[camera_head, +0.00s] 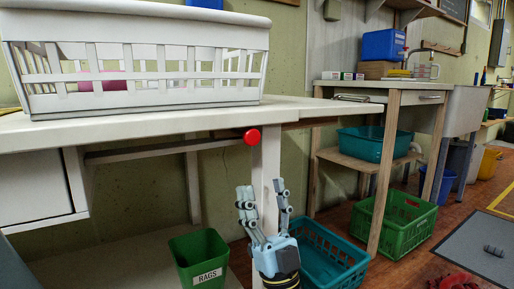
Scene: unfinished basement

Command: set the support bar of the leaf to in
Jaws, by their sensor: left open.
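A white table (170,121) fills the left and middle, and its top runs on to the right as a leaf (325,108) that lies level. A round red knob (252,137) shows under the table's front edge, before the white leg. A pale bar (160,151) runs under the top toward the knob; I cannot tell whether they are joined or how far the bar is out. My left gripper (262,191) points up below the knob, its fingers apart and empty, not touching the knob. My right gripper is not in view.
A white laundry basket (140,104) with something pink inside stands on the table. A green RAGS bin (200,262) and a teal crate (325,252) stand on the floor near my gripper. A wooden bench (382,165) with a green crate (400,225) beneath stands behind.

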